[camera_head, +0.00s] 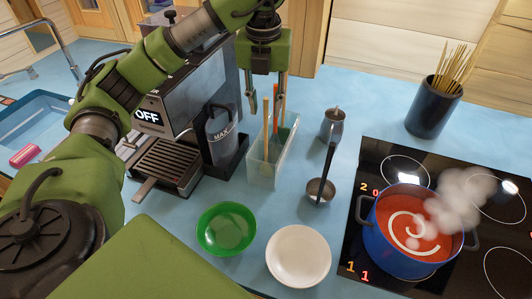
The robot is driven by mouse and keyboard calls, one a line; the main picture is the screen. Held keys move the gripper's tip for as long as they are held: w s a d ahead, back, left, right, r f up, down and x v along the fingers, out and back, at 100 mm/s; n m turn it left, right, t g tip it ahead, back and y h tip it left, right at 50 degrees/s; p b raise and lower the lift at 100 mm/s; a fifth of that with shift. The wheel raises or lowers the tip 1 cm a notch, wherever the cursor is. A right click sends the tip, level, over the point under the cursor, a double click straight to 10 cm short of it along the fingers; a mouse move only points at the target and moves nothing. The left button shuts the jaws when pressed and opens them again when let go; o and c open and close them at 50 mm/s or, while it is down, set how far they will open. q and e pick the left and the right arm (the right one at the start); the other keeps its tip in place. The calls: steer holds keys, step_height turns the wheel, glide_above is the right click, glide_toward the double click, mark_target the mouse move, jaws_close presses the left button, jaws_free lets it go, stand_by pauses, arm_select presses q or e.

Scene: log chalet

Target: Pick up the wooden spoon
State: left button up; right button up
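A wooden spoon (266,126) appears to stand handle up in a clear holder (262,172) in the middle of the counter; only its light handle shows clearly. An orange-handled utensil (275,98) stands close beside it. My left gripper (268,108) reaches down from above, over the holder. Its two fingers are apart, and the handle tops show between or just behind them. I see no finger closed on a handle. My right gripper is not in view.
A coffee machine (172,160) stands left of the holder. A ladle (321,190), a small metal jug (332,125), a green bowl (227,228) and a white plate (298,255) are near it. A steaming blue pot (385,250) sits on the cooktop (350,240) at right.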

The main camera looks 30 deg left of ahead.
mark_target(265, 111)
arm_select(q)
step_height(265, 111, down, 3)
steer(key=shift+w+r, duration=0.1)
steer(key=shift+r, duration=0.1)
steer(key=shift+a+f+p, duration=0.1)
steer(key=shift+f+p, duration=0.1)
steer(key=shift+p, duration=0.25)
steer(key=f, duration=0.1)
steer(key=f+p, duration=0.1)
steer(key=f, duration=0.1)
steer(key=w+f+p, duration=0.1)
steer(key=shift+w+a+f, duration=0.1)
steer(key=shift+a+f, duration=0.2)
steer(key=shift+f, duration=0.05)
jaws_close()
